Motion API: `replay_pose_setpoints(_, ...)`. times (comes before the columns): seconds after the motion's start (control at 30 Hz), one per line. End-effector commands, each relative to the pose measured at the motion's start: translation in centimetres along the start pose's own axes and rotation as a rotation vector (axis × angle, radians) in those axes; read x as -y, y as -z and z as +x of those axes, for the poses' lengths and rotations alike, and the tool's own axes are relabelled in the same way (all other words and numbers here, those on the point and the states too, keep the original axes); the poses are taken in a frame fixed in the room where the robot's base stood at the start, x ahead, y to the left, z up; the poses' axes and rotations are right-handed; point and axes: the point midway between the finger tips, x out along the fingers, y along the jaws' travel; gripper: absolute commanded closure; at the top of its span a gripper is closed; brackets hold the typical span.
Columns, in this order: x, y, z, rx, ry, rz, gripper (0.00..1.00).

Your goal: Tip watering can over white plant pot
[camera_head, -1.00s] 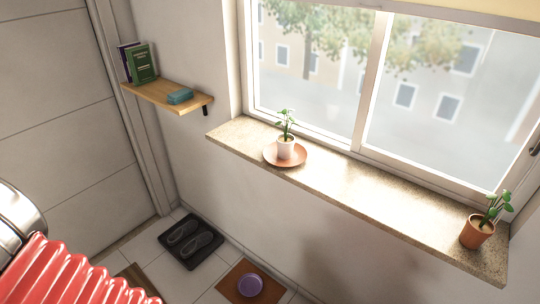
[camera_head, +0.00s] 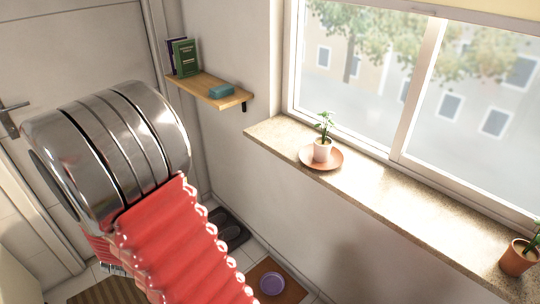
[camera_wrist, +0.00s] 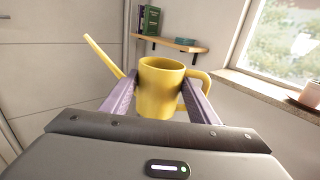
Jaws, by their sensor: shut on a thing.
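The white plant pot (camera_head: 322,150) with a small green plant stands upright on a terracotta saucer (camera_head: 335,164) on the window sill; part of the pot shows at the right edge of the wrist view (camera_wrist: 312,93). In the wrist view, my gripper (camera_wrist: 158,100) is shut on the yellow watering can (camera_wrist: 160,88). The can is upright between the two purple fingers, its spout to the left and its handle to the right. The can is apart from the pot. In the head view my arm fills the lower left, and neither gripper nor can shows.
A stone window sill (camera_head: 400,200) runs under the window. A terracotta pot with a plant (camera_head: 518,258) stands at its right end. A wooden shelf (camera_head: 205,90) with books (camera_head: 184,57) and a teal box (camera_head: 221,91) hangs left of the window. A purple bowl (camera_head: 272,284) is on the floor.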

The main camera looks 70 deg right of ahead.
Motion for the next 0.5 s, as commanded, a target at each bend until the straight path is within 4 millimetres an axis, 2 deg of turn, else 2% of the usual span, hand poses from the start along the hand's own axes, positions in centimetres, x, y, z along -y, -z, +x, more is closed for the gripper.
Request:
replay_pose_setpoints(0.03,2.1,-0.6,1.1,0.003,0.060,0.002,0.77)
replay_pose_setpoints(0.2,8.6,-1.8,3.6,0.003,0.250,0.002,0.77)
replay_pose_setpoints(0.5,20.9,-3.6,5.6,0.002,0.592,0.001,0.77)
